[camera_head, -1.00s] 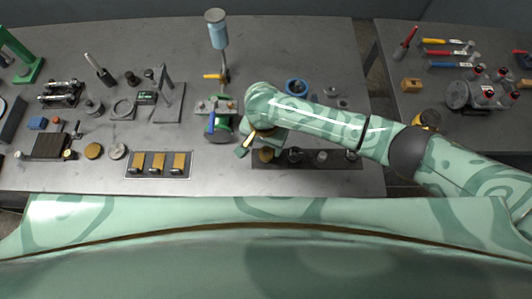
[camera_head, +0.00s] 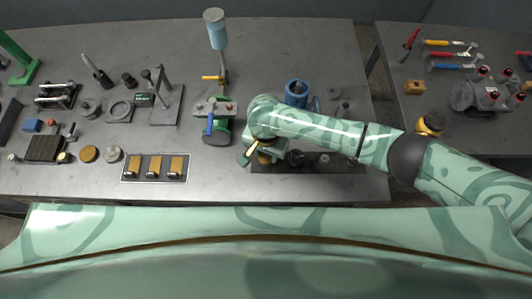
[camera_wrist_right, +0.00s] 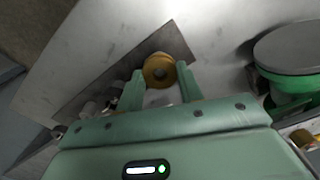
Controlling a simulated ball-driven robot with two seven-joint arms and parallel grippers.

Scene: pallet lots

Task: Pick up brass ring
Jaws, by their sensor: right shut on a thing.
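The brass ring (camera_wrist_right: 159,70) sits between the two fingers of my right gripper (camera_wrist_right: 160,78) in the right wrist view. The fingers are shut on it, one on each side. In the head view my right gripper (camera_head: 262,152) is at the left end of a dark strip (camera_head: 315,167), and the ring (camera_head: 264,158) is mostly hidden by the fingers. I cannot tell whether the ring touches the strip. My left gripper does not show.
Small dark parts stand on the strip to the right of my gripper. A green-based fixture (camera_head: 216,137) stands close on the left, and a blue cylinder (camera_head: 296,92) behind my arm. A tray with brass blocks (camera_head: 130,178) lies further left. The front table edge is near.

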